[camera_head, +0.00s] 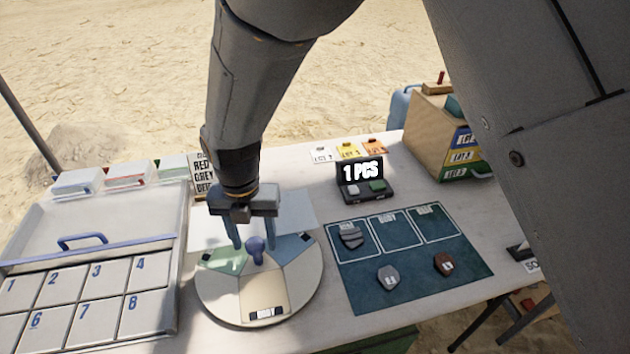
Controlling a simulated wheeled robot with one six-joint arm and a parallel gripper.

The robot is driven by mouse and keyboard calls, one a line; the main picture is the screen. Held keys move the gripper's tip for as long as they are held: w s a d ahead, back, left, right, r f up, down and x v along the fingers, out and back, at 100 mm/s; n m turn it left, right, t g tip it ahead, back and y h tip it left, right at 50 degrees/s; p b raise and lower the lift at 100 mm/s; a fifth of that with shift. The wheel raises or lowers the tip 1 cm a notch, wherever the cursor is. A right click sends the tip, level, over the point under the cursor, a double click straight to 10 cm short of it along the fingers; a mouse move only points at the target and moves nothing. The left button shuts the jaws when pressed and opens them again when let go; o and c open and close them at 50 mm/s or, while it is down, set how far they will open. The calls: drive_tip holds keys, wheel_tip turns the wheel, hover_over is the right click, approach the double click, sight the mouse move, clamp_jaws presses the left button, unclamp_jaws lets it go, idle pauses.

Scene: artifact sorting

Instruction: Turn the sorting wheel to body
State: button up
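The sorting wheel (308,284) is a round pale disc on the table, left of centre. I see a gap between knob and fingers; the fingers' exact height is unclear.
A white tray (185,235) with numbered compartments is at left. A teal mat (420,275) at right holds dark and grey fragments. A wooden lot box (432,135) is at the back right.

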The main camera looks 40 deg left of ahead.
wheel_tip(320, 180, up, 8)
drive_tip(key=shift+f+b, duration=0.1)
drive_tip(key=shift+b, duration=0.75)
drive_tip(key=w+d+m, duration=1.5)
drive_tip(key=w+d, duration=0.3)
drive_tip(key=d, duration=0.3)
drive_tip(key=w+d+m, duration=0.3)
drive_tip(key=d+m, duration=0.9)
drive_tip(key=d, duration=0.5)
drive_tip(key=s+d+m, duration=0.3)
drive_tip(key=d+m, duration=0.5)
drive_tip(key=d, duration=0.1)
drive_tip(key=s+d+m, duration=0.3)
drive_tip(key=d+m, duration=0.5)
drive_tip(key=d, duration=0.2)
drive_tip(key=shift+d+t, duration=0.2)
drive_tip(key=shift+t, duration=0.1)
